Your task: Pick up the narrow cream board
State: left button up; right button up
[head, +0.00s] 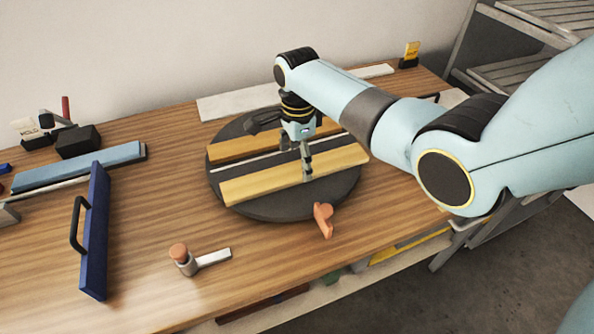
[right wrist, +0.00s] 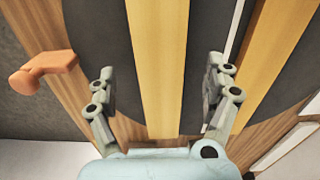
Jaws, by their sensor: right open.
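The narrow cream board (head: 265,184) lies flat on the front half of a round dark turntable (head: 270,208). It also runs up the middle of the right wrist view (right wrist: 158,60). My right gripper (head: 297,158) points down over this board, near its middle. In the right wrist view the gripper (right wrist: 158,90) is open, with one finger on each side of the board and a gap on both sides. Its jaws hold nothing. How high the fingertips are above the turntable is hard to tell. My left gripper is out of view.
A darker tan board (head: 232,149) and a thin white strip (head: 252,162) lie behind on the turntable. An orange lever (head: 323,218) sits at its front edge. A blue handled bar (head: 95,235) and a knobbed clamp (head: 187,262) are on the left. Bare wood lies between.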

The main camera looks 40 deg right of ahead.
aim_at(298, 170)
notch_tip(298, 170, down, 3)
jog(key=shift+c, duration=0.7)
jog(key=c, duration=0.4)
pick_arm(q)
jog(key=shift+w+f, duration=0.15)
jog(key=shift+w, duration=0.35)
pick_arm(e)
jog(key=c, duration=0.9)
jog(key=shift+r, duration=0.1)
